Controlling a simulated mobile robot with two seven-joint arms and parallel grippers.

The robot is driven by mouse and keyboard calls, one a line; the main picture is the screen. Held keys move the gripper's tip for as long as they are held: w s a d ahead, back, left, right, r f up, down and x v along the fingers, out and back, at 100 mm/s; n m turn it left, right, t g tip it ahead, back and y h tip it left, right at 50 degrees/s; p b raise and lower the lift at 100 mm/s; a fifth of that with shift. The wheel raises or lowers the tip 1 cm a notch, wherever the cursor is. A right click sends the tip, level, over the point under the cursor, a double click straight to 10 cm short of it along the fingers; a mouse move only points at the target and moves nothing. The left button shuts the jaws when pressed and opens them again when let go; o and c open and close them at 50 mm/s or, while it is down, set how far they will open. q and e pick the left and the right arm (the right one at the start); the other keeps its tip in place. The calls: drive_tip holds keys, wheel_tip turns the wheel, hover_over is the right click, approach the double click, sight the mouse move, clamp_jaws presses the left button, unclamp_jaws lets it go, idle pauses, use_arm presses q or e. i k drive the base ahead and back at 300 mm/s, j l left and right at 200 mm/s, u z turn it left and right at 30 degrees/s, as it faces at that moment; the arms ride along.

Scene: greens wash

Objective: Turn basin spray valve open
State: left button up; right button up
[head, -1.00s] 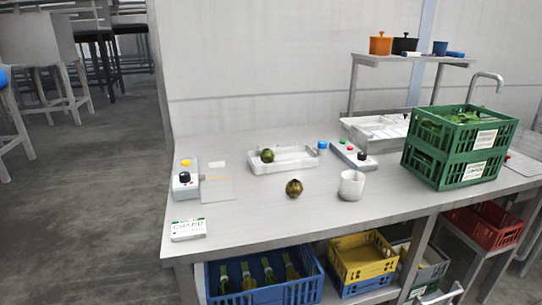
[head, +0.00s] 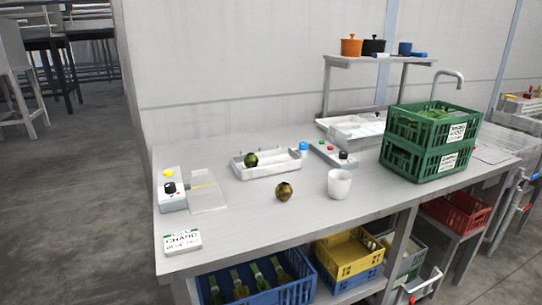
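Neither of my grippers is in view. A pale sink basin (head: 340,131) is set at the back of the bench, partly hidden by stacked green crates (head: 428,142). A curved metal spout (head: 449,74) rises behind the crates. I cannot tell for sure which part is the basin spray valve. A pale pipe with a red fitting (head: 412,298) shows low at the bottom edge. More pipes with red and blue fittings (head: 520,207) stand at the far right. Two control boxes with knobs sit on the bench, one at the left (head: 172,202) and one near the basin (head: 323,153).
A white tray (head: 262,173) holding a dark green round item, a brownish round item (head: 284,191), a white cup (head: 339,184) and a chard label (head: 182,241) are on the bench. Blue (head: 262,294), yellow (head: 348,255) and red (head: 456,215) crates sit below.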

sight(303, 146)
drive_tip(key=j+z, duration=0.15)
drive_tip(key=j, duration=0.35)
drive_tip(key=k+j+z, duration=0.1)
drive_tip(key=j, duration=0.45)
drive_tip(key=k+j+z, duration=0.15)
drive_tip(key=j, duration=0.35)
drive_tip(key=j+z, duration=0.3)
drive_tip(key=j, duration=0.45)
drive_tip(key=j+z, duration=0.3)
drive_tip(key=j, duration=0.5)
drive_tip(key=j+z, duration=0.15)
drive_tip(key=j, duration=0.2)
drive_tip(key=i+j+z, duration=0.1)
drive_tip(key=j, duration=0.3)
drive_tip(key=i+j+z, duration=0.1)
drive_tip(key=j, duration=0.2)
drive_tip(key=i+j+z, duration=0.1)
drive_tip(key=j, duration=0.25)
drive_tip(key=i+j, duration=0.15)
drive_tip(key=j, duration=0.2)
drive_tip(key=i+j+z, duration=0.15)
drive_tip(key=j, duration=0.2)
